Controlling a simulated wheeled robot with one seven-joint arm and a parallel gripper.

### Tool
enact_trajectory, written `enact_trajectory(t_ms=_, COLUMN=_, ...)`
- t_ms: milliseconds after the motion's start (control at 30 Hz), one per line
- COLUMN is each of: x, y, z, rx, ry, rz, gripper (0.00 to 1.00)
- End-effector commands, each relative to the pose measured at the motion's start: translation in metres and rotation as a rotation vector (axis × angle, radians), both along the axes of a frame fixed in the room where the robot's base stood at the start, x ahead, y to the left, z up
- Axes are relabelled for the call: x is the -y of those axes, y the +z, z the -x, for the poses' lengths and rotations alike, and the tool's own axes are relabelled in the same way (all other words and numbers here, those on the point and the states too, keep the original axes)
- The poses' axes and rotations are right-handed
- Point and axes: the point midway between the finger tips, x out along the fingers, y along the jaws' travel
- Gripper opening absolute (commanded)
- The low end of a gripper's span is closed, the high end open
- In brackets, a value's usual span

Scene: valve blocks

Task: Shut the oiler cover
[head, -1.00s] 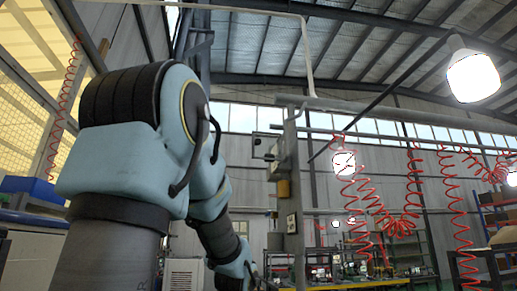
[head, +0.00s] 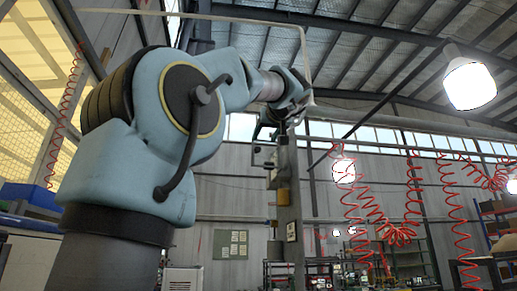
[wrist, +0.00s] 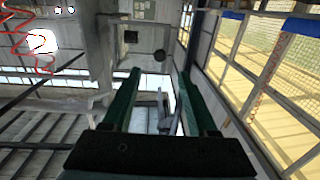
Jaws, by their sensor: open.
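I cannot make out the oiler or its cover for certain in either view. My gripper (wrist: 158,74) shows in the wrist view as two long green fingers, spread apart with nothing between them. In the head view my gripper (head: 268,130) is small and dark at the end of my raised arm, in front of the upper part of a grey post. Beyond the fingertips in the wrist view are a small dark round thing (wrist: 160,55) and a dark square one (wrist: 131,37); what they are is unclear.
The grey post (head: 288,225) carries a grey bracket (head: 262,156) and a yellowish box (head: 283,197). Red coiled hoses (head: 375,215) hang to the right, below a bright lamp (head: 470,84). Shelves and benches stand low at the back. The air around my gripper looks clear.

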Motion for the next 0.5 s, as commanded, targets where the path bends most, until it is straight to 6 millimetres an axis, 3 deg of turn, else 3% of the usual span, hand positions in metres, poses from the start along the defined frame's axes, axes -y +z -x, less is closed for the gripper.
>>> enact_trajectory(t_ms=300, x=-0.011, y=0.003, z=-0.06, rx=-0.006, ry=0.001, rz=-0.003, gripper=0.59)
enact_trajectory(t_ms=500, x=-0.014, y=0.001, z=-0.084, rx=-0.005, ry=-0.001, rz=-0.003, gripper=0.59)
